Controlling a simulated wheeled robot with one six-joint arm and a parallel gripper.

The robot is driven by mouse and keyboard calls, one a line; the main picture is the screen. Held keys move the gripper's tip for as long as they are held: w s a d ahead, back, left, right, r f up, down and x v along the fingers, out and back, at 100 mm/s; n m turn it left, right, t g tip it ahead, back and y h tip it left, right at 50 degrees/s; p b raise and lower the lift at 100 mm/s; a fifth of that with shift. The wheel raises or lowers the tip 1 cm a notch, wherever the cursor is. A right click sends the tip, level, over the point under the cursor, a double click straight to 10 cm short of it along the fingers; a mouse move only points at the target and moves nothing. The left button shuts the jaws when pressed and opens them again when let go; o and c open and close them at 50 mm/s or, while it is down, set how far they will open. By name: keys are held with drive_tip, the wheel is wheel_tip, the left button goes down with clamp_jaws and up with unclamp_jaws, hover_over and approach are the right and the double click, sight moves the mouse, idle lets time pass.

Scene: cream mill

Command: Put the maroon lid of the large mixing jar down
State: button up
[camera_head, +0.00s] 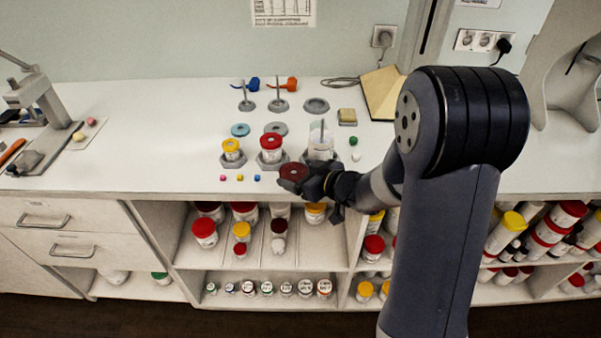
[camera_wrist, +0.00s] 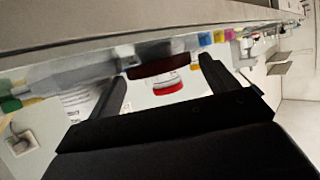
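The maroon lid (camera_head: 293,172) is at the tips of my gripper (camera_head: 312,182), near the bench's front edge. In the wrist view the maroon lid (camera_wrist: 152,69) lies between the two black fingers (camera_wrist: 165,78), which look closed on its sides. I cannot tell whether its underside touches the bench. The large mixing jar (camera_head: 320,144) is clear, lidless and upright in a grey holder just behind my gripper. My gripper and wrist hide some of the bench in front of it.
A red-lidded jar (camera_head: 271,148) and a yellow-lidded jar (camera_head: 232,150) stand left of the mixing jar. The bench (camera_head: 150,150) is clear further left. Shelves with jars are below.

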drive_tip(key=shift+o, duration=0.8)
drive_tip(key=shift+r, duration=0.1)
drive_tip(key=shift+r, duration=0.2)
drive_tip(key=p+v, duration=0.2)
drive_tip(key=v, duration=1)
drive_tip(key=shift+r, duration=0.35)
drive_tip(key=shift+w, duration=0.1)
